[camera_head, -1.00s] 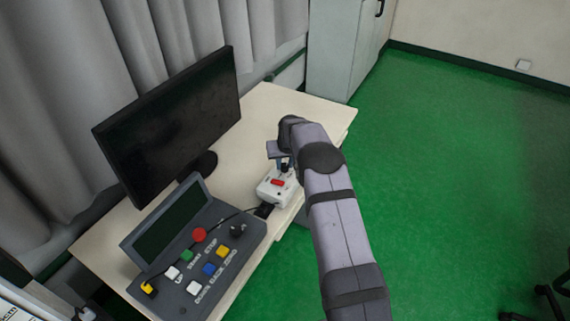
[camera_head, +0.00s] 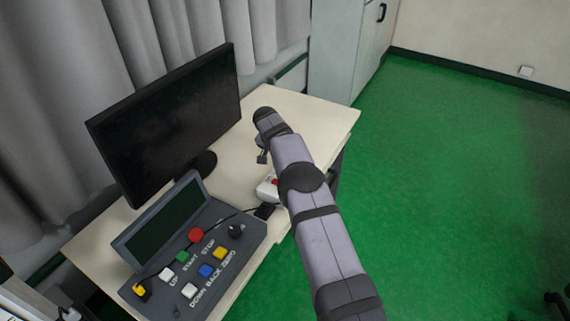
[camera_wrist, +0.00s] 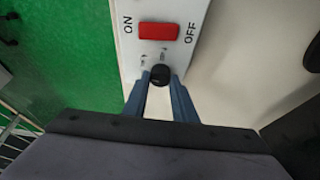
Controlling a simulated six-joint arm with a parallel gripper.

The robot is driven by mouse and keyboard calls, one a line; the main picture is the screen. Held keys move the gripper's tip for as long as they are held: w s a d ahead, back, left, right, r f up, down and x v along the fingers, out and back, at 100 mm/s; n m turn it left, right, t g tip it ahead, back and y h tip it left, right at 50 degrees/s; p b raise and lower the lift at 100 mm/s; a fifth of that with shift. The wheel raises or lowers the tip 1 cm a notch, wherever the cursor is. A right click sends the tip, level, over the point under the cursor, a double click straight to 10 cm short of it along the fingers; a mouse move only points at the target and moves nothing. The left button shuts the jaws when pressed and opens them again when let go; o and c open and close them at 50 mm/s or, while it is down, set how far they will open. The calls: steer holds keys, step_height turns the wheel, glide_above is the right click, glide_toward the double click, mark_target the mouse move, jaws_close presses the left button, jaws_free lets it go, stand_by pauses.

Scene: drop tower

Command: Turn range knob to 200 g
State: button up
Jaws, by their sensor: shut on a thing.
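A white box (camera_head: 266,189) with a red ON/OFF rocker switch (camera_wrist: 159,31) lies on the desk, largely hidden by my arm in the head view. In the wrist view a small round black knob (camera_wrist: 160,75) sits on the box's panel, below the switch. My gripper (camera_wrist: 160,84) has its two blue fingers on either side of this knob, shut on it. Small marks beside the knob are too blurred to read, so its setting cannot be told. In the head view the fingers are mostly hidden behind my wrist.
A black cable runs from the console toward the box. The desk (camera_head: 315,118) is clear at the far right.

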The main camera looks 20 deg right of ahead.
steer(key=shift+m, duration=0.4)
steer(key=o, duration=1)
steer(key=shift+o, duration=0.2)
steer(key=shift+r, duration=0.1)
steer(key=b+v, duration=0.2)
steer(key=v, duration=0.5)
steer(key=shift+a+r, duration=0.1)
